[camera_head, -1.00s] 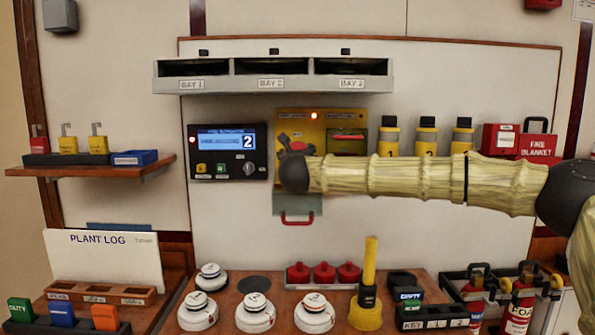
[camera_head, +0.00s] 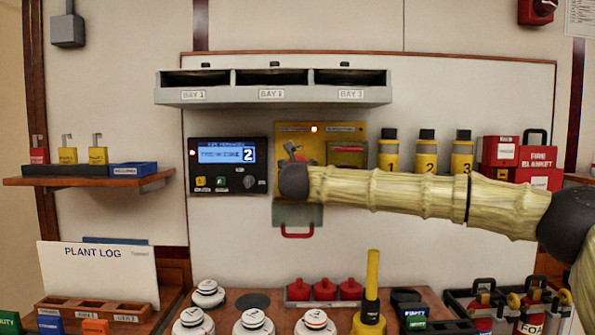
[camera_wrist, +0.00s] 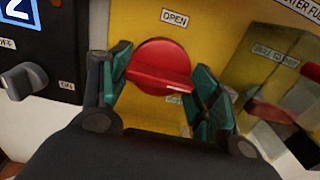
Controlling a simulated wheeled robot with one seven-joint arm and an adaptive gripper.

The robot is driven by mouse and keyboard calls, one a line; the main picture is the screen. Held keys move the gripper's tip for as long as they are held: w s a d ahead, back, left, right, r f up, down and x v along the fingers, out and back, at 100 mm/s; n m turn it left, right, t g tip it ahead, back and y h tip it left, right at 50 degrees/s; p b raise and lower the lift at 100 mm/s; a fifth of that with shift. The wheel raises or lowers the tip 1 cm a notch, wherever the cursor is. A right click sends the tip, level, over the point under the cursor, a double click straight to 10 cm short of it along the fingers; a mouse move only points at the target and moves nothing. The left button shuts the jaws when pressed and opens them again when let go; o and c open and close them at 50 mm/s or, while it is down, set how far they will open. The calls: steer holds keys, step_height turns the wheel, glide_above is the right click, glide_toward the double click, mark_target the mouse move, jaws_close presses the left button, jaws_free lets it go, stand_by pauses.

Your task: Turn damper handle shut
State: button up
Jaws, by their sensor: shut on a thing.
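The damper handle (camera_wrist: 160,72) is a round red knob with a raised bar on a yellow panel (camera_wrist: 135,22). In the wrist view its bar lies nearly level, its right end slightly lower. An OPEN label (camera_wrist: 174,18) is above the knob; another label (camera_wrist: 178,100), partly covered, is below it. My gripper (camera_wrist: 161,62) is shut on the handle, with green-padded fingers at its left and right sides. In the head view the dark end of my arm hides most of the handle and the lower left of the yellow panel (camera_head: 290,131).
A black display box (camera_head: 205,172) with a knob is close on the left. A clear-covered box (camera_wrist: 275,80) with a red part inside is close on the right. A grey bay shelf (camera_head: 225,97) juts out above, and a red-handled grey box (camera_head: 310,217) is below.

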steer(key=o, duration=1)
steer(key=s, duration=1.2)
